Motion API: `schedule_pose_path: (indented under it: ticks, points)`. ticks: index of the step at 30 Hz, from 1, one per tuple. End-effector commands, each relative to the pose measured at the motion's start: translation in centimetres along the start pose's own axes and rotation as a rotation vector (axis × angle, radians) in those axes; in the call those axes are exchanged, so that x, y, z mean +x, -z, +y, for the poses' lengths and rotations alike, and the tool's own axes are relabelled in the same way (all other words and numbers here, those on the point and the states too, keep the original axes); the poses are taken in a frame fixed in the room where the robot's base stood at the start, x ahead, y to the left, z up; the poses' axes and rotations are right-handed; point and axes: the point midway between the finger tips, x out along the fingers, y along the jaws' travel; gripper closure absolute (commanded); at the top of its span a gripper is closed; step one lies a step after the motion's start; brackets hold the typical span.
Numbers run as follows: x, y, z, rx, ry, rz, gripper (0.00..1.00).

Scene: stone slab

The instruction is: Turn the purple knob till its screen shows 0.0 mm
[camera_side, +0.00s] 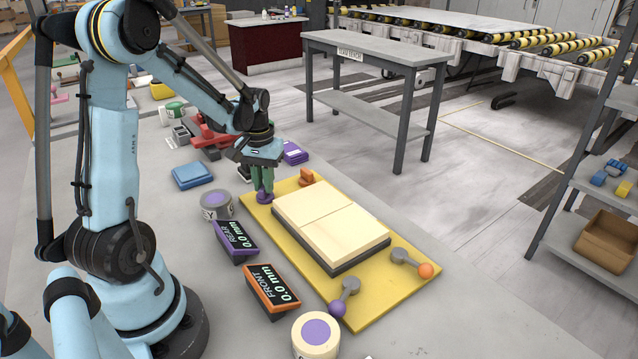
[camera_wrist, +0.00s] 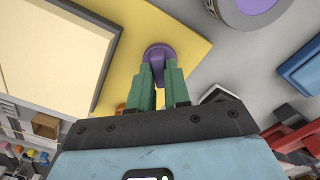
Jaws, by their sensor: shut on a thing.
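The purple knob (camera_side: 264,198) sits at the far left corner of the yellow plate (camera_side: 371,310). My gripper (camera_side: 264,187) points down with its green fingers shut on the purple knob. In the wrist view the knob (camera_wrist: 159,50) shows between and beyond the fingertips (camera_wrist: 159,68); the fingers hide part of it. The purple-framed screen (camera_side: 236,240), labelled REAR, reads 0.0 mm. The orange-framed screen (camera_side: 271,288), labelled FRONT, also reads 0.0 mm.
A cream slab (camera_side: 330,222) in two pieces lies on the plate. An orange knob (camera_side: 307,176) stands behind it. Levers with a purple ball (camera_side: 337,309) and an orange ball (camera_side: 426,271) are at the front. Round tins (camera_side: 216,205) and a blue box (camera_side: 193,175) stand nearby.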

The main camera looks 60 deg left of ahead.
Motion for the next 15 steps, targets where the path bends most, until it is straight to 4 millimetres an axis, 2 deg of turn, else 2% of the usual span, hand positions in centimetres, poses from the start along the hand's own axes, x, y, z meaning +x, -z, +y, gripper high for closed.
schedule_pose_path:
  ticks: [3, 4, 8, 15]
  points:
    - [0.00, -0.03, 0.01, 0.000, 0.000, -0.001, 1.00]
    - [0.00, -0.03, 0.01, -0.001, 0.000, -0.001, 0.79]
    - [0.00, -0.02, 0.01, -0.001, 0.000, -0.001, 0.59]
    - [0.00, -0.01, 0.00, -0.001, 0.000, 0.000, 0.57]
